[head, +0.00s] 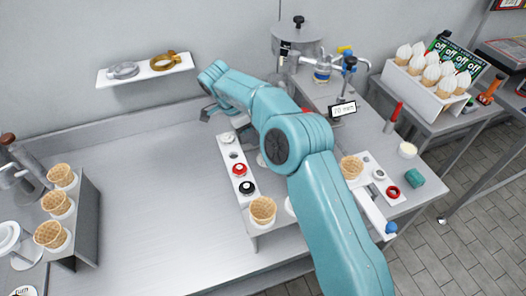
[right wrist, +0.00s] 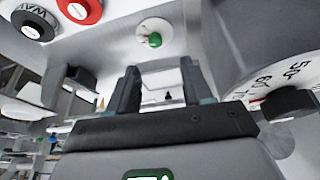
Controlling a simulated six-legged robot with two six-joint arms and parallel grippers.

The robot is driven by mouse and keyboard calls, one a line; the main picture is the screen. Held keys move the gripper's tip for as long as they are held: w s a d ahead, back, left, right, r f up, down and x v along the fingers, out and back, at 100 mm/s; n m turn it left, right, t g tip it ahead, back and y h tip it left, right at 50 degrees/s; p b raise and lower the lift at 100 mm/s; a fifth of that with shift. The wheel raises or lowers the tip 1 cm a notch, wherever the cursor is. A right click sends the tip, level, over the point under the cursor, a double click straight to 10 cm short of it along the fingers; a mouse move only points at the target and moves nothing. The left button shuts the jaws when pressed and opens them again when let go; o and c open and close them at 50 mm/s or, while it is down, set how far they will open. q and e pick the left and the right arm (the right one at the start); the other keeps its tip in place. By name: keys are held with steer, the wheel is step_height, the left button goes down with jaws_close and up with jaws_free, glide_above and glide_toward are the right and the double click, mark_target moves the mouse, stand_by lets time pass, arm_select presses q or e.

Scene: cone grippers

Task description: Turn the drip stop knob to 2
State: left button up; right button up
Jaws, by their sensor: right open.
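My right gripper (head: 208,112) is at the far end of my teal arm in the head view, near the back end of a narrow white strip. In the right wrist view its two dark fingers (right wrist: 160,90) are apart with nothing between them. Beyond them is a small white and green knob (right wrist: 154,39). A dial numbered 50, 60, 70 (right wrist: 275,80) with a dark grip is close on the right. I cannot read a drip stop label or a 2, so I cannot tell which knob is the drip stop. My left gripper is not in view.
The strip (head: 224,152) holds a white knob (head: 228,138), a red one (head: 239,170) and a black one (head: 247,188). A cone (head: 263,209) stands at its near end. A metal pot (head: 297,32) stands behind. The steel counter (head: 150,190) left of the strip is clear.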

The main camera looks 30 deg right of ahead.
steer(key=f, duration=0.1)
steer(key=s+d+f, duration=0.1)
steer(key=f, duration=0.1)
steer(key=s+f+p, duration=0.1)
steer(key=shift+s+d+f, duration=0.15)
steer(key=shift+d+f, duration=0.1)
steer(key=shift+d, duration=0.05)
steer(key=f, duration=0.1)
steer(key=d+f, duration=0.1)
steer(key=f, duration=0.2)
steer(key=shift+w+d+f+p, duration=0.2)
steer(key=shift+w+d+p, duration=0.15)
steer(key=shift+d, duration=0.05)
steer(key=shift+s+a, duration=0.15)
steer(key=shift+s, duration=0.25)
steer(key=shift+w+f, duration=0.1)
steer(key=shift+w, duration=0.05)
steer(key=shift+w+f, duration=0.15)
steer(key=shift+c, duration=1.2)
steer(key=c, duration=0.5)
jaws_close()
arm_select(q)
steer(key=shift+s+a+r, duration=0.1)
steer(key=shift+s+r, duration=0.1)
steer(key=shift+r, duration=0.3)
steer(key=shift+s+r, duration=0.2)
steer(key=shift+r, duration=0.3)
